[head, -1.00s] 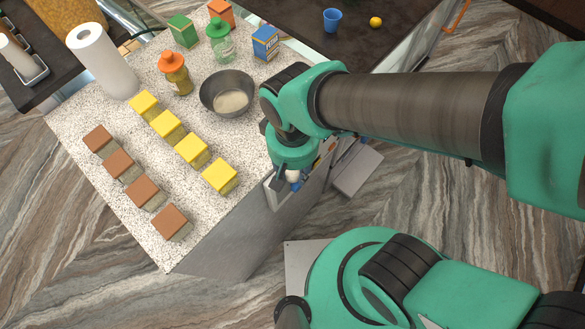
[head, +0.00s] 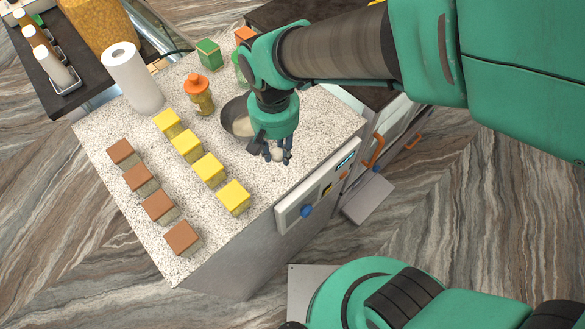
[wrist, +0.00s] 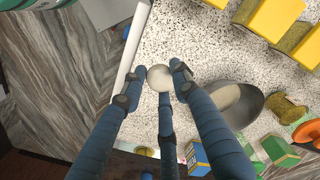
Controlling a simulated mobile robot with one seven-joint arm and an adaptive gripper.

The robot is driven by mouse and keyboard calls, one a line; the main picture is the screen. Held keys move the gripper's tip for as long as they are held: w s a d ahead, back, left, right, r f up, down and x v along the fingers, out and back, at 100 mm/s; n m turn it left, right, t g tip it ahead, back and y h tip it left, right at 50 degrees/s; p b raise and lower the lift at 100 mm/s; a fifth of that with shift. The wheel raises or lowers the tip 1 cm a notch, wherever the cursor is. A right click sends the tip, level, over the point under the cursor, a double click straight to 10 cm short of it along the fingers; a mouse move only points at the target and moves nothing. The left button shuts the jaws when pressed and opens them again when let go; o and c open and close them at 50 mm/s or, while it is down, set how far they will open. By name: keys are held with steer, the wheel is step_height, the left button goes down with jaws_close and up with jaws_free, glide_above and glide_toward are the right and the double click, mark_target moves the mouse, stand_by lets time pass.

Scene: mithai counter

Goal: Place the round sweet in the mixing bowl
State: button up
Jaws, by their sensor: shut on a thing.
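The round sweet (wrist: 160,78) is a pale ball held between the fingertips of my gripper (wrist: 158,82). In the head view my gripper (head: 277,152) is shut on the sweet (head: 277,154) above the speckled counter, near its front right edge. The metal mixing bowl (head: 231,121) stands just behind and left of my gripper, partly hidden by my wrist. In the wrist view the bowl (wrist: 250,101) lies to the right of the fingers, apart from the sweet, with something pale in its bottom.
Yellow-topped blocks (head: 208,168) and brown-topped blocks (head: 158,206) stand in two rows at the left. An orange-lidded jar (head: 201,97), a green box (head: 208,53) and a paper roll (head: 132,78) stand farther back. A control panel (head: 318,190) is on the counter's front.

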step_height(320, 180, up, 5)
steer(key=p, duration=0.4)
glide_above(250, 126)
steer(key=shift+s+f, duration=0.1)
steer(key=shift+f, duration=0.1)
steer(key=shift+f, duration=0.1)
steer(key=shift+f+b, duration=3.05)
steer(key=shift+f, duration=2.35)
steer(key=o, duration=1.1)
steer(key=shift+r, duration=0.1)
steer(key=shift+r+p, duration=1.9)
steer(key=shift+r, duration=1.55)
